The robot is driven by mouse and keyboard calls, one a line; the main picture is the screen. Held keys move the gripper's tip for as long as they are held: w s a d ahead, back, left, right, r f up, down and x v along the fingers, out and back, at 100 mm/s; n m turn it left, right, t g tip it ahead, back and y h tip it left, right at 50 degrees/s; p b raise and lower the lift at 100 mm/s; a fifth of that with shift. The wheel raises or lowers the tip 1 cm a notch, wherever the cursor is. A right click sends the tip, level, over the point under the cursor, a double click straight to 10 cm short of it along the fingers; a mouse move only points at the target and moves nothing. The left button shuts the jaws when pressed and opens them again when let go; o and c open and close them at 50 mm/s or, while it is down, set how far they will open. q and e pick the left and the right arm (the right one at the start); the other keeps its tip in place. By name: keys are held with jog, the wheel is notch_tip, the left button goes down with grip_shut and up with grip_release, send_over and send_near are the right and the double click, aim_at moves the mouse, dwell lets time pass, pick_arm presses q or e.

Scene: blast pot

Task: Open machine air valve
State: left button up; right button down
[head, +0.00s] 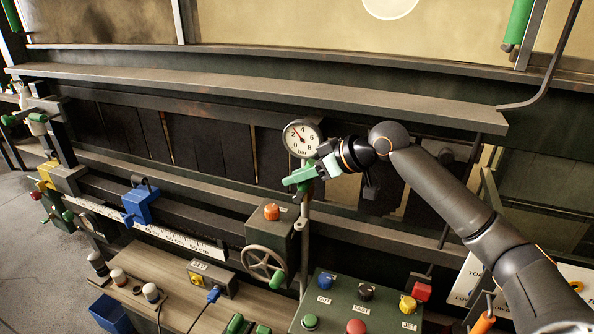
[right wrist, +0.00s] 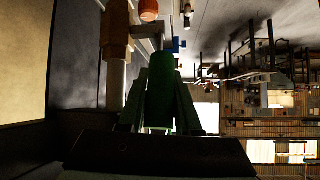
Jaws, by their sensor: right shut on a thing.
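The air valve has a green handle (head: 299,178) just below a round white pressure gauge (head: 302,137) marked in bar, on a thin upright pipe. The gauge needle points to the upper left, near 2. My right gripper (head: 324,168) reaches in from the right and is shut on the green handle. In the right wrist view the handle (right wrist: 161,88) stands between the two dark fingers, pointing away from the camera. The fingers partly hide the valve body. My left gripper is not in view.
Below are a handwheel (head: 264,264) on a box with an orange button (head: 271,211), and a green control panel (head: 342,302) with several coloured knobs. A long metal ledge (head: 250,87) runs above the gauge. A blue block (head: 140,205) sits on the rail at left.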

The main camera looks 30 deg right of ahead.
jog(key=c, duration=0.6)
grip_release()
jog(key=b+v, duration=0.3)
jog(key=v, duration=0.9)
jog(key=shift+s, duration=0.2)
jog(key=shift+d+r, duration=0.1)
jog(key=shift+d, duration=0.05)
